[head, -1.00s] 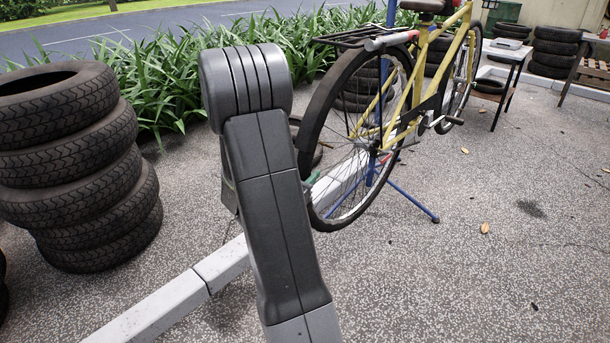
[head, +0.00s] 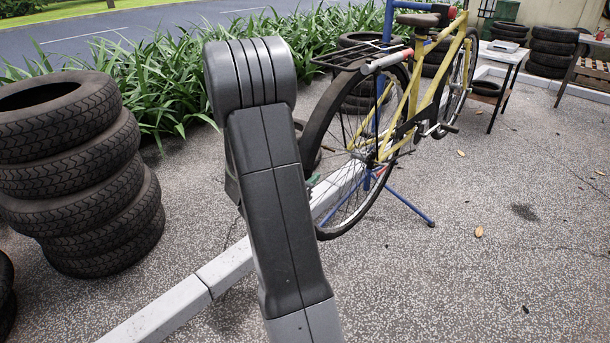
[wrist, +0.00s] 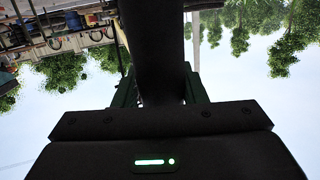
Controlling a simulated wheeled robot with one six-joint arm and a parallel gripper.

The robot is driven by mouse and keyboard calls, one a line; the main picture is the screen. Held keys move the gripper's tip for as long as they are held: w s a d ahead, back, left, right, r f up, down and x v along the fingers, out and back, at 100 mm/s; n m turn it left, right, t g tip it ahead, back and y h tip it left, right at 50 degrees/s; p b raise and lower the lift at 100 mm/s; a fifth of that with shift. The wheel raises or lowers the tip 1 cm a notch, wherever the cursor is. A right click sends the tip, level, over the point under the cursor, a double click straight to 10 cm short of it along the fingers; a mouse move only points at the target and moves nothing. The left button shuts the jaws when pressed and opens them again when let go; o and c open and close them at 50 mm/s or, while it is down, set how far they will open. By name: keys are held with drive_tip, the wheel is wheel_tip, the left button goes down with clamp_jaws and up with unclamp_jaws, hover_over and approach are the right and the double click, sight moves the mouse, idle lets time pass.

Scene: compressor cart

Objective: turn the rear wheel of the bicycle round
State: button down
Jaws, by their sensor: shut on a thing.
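The yellow bicycle (head: 455,60) is held up on a blue stand (head: 405,202), its rear end towards me. Its rear wheel (head: 340,231) has a dark tyre and thin spokes, and is partly hidden behind my arm. My gripper (head: 312,180) is at the near side of this wheel, mostly hidden by my arm; only a bit of green shows. In the wrist view, the green fingers of my gripper (wrist: 160,85) are on both sides of the dark tyre (wrist: 152,35), shut on it.
A stack of tyres (head: 70,175) stands at the left. A pale beam (head: 160,312) lies on the ground under my arm. Plants (head: 160,90) line the road behind. A small table (head: 505,55) and more tyres (head: 553,50) stand at the back right. The paving at right is mostly clear.

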drive_tip(key=c, duration=0.9)
unclamp_jaws()
drive_tip(key=shift+s, duration=0.15)
drive_tip(key=p+v, duration=0.2)
drive_tip(key=v, duration=1.1)
drive_tip(key=shift+s, duration=0.3)
drive_tip(key=shift+a, duration=0.1)
